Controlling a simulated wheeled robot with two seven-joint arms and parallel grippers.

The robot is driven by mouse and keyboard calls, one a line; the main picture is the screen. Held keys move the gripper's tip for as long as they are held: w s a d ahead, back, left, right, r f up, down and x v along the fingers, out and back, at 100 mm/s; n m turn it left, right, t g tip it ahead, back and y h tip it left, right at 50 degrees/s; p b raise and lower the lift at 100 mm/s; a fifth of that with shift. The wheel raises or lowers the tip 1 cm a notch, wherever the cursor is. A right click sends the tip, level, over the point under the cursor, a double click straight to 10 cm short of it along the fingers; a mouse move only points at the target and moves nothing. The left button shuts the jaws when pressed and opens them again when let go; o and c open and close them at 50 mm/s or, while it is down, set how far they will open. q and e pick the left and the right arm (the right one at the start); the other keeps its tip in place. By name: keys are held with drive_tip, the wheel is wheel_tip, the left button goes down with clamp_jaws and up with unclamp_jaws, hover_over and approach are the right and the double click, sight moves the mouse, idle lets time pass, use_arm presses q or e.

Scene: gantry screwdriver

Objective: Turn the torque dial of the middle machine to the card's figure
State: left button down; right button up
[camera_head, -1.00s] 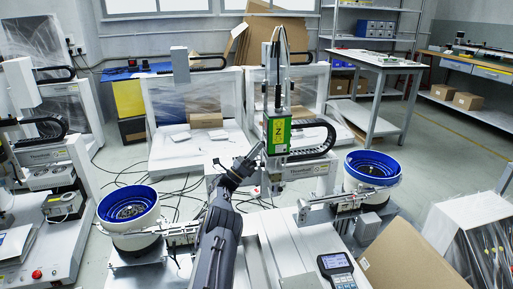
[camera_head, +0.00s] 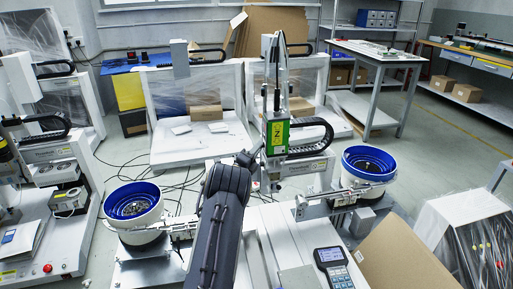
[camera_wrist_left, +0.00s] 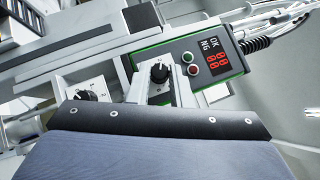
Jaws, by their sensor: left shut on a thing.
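The middle machine is the gantry with the green Z-marked screwdriver unit (camera_head: 277,135). In the left wrist view, a black dial (camera_wrist_left: 159,71) with a white pointer mark sits on a pale panel. My left gripper (camera_wrist_left: 160,82) has its pale fingers on either side of this dial and is shut on it. A second black knob (camera_wrist_left: 86,95) with scale marks is to the left, apart from the fingers. In the head view my forearm hides the gripper's fingers and the dial. No card can be made out, and the scale figures are too small to read.
A control box (camera_wrist_left: 205,55) with a red display and red and green buttons is right of the dial. Blue feeder bowls (camera_head: 133,201) and (camera_head: 369,163) flank the machine. A handheld pendant (camera_head: 334,268) lies at front right by cardboard (camera_head: 408,255).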

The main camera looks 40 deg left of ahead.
use_arm(q)
drive_tip(key=shift+n+g, duration=0.4)
drive_tip(key=shift+n, duration=0.1)
drive_tip(key=c, duration=1.3)
unclamp_jaws()
drive_tip(key=p+v, duration=0.2)
drive_tip(key=v, duration=0.5)
drive_tip(key=shift+s+f, duration=0.1)
drive_tip(key=shift+s, duration=0.3)
